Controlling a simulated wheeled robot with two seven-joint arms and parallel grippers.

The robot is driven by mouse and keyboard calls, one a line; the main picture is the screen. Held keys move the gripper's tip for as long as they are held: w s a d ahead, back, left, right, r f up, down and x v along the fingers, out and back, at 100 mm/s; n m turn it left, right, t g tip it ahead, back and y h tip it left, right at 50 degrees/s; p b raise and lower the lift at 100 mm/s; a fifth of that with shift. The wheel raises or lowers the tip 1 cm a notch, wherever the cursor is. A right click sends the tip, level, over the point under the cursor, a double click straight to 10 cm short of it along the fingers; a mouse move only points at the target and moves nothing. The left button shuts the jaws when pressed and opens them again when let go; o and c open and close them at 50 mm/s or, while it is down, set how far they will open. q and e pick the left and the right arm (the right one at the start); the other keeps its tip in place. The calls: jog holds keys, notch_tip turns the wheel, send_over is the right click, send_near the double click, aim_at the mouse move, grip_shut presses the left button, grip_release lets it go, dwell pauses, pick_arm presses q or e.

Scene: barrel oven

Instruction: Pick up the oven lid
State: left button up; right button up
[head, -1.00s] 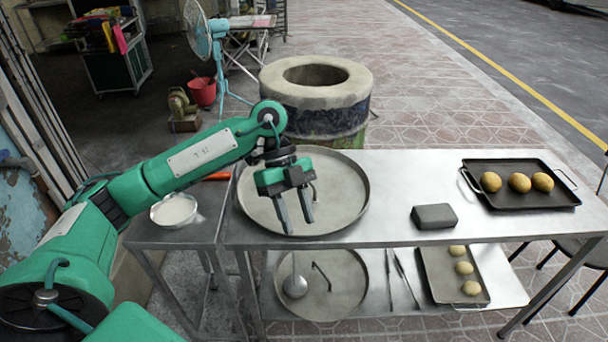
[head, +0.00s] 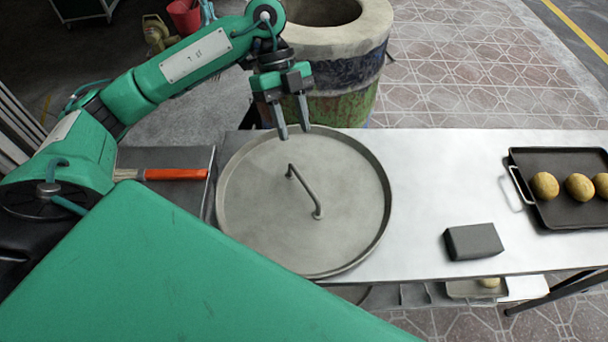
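The oven lid (head: 265,205) is a round grey metal disc with a raised rim. It lies flat on the left part of the metal table, with a bent bar handle (head: 305,191) standing up at its middle. My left gripper (head: 293,136) is open and empty, fingers pointing down, over the lid's far edge and beyond the handle. The gap between the fingertips and the lid is hard to judge. The barrel oven (head: 345,75) stands behind the table with its round top open. My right gripper is not in view.
A dark grey block (head: 473,242) lies on the metal table (head: 440,165) right of the lid. A black tray (head: 560,212) with several dough balls is at the right. An orange-handled brush (head: 175,174) lies left of the lid. The table between lid and tray is mostly clear.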

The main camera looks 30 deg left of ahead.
aim_at(303, 179)
pick_arm(q)
jog(key=x, duration=0.8)
jog(key=shift+s+d+f, duration=0.1)
jog(key=shift+s+d, duration=0.05)
jog(key=shift+s, duration=0.05)
jog(key=x, duration=0.4)
jog(key=shift+s+a+f+p, duration=0.1)
jog(key=shift+s+a+p, duration=0.15)
jog(key=shift+a+p, duration=0.1)
jog(key=shift+s+d+f, duration=0.1)
jog(key=shift+d+f, duration=0.15)
jog(key=shift+f, duration=0.15)
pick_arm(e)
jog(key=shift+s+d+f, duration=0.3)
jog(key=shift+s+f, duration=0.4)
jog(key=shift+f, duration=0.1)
pick_arm(q)
grip_shut()
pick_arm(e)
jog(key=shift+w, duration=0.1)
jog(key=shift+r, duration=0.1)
